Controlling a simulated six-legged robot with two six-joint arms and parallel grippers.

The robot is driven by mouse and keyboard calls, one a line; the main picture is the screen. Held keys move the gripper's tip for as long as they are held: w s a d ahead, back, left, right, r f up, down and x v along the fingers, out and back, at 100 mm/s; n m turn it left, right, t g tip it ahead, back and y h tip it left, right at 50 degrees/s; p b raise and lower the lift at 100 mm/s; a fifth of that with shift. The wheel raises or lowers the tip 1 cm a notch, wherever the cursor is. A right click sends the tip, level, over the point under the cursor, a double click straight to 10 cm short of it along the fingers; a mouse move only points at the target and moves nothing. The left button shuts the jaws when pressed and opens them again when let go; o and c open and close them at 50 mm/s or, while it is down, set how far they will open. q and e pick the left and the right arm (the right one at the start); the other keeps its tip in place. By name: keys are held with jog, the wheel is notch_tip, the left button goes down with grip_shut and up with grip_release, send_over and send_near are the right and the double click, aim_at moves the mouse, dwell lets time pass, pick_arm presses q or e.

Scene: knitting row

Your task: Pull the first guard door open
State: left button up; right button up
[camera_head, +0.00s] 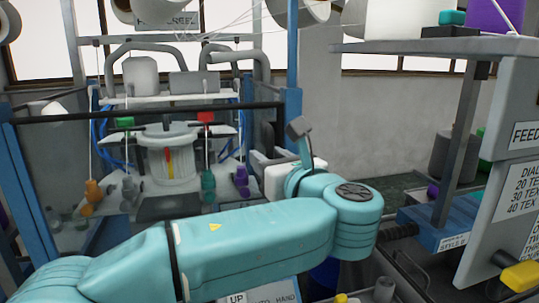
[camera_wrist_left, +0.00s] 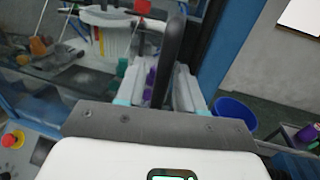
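The first guard door is a clear panel with a dark top rail (camera_head: 60,118) in front of the knitting machine, and it looks closed. Its blue edge post (camera_wrist_left: 232,45) shows in the left wrist view. A dark upright handle (camera_wrist_left: 172,50) stands in front of that post. My left gripper (camera_wrist_left: 165,80) has one pale finger on each side of the handle. A gap shows between the left finger and the handle, so the fingers look open around it. In the head view the left gripper (camera_head: 300,135) is small and partly hidden by its own wrist. My right gripper is not in view.
Inside the machine stand a grey cylinder (camera_head: 168,155) and orange, teal and purple cones. A blue bucket (camera_wrist_left: 235,115) stands on the floor right of the door. A red stop button (camera_wrist_left: 14,139) is at lower left. A feed stand (camera_head: 430,215) is at right.

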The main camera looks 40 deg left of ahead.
pick_arm(q)
jog(key=shift+w+a, duration=0.2)
jog(key=shift+a, duration=0.15)
jog(key=shift+w+d, duration=0.1)
jog(key=shift+d, duration=0.1)
jog(key=shift+a, duration=0.1)
grip_shut()
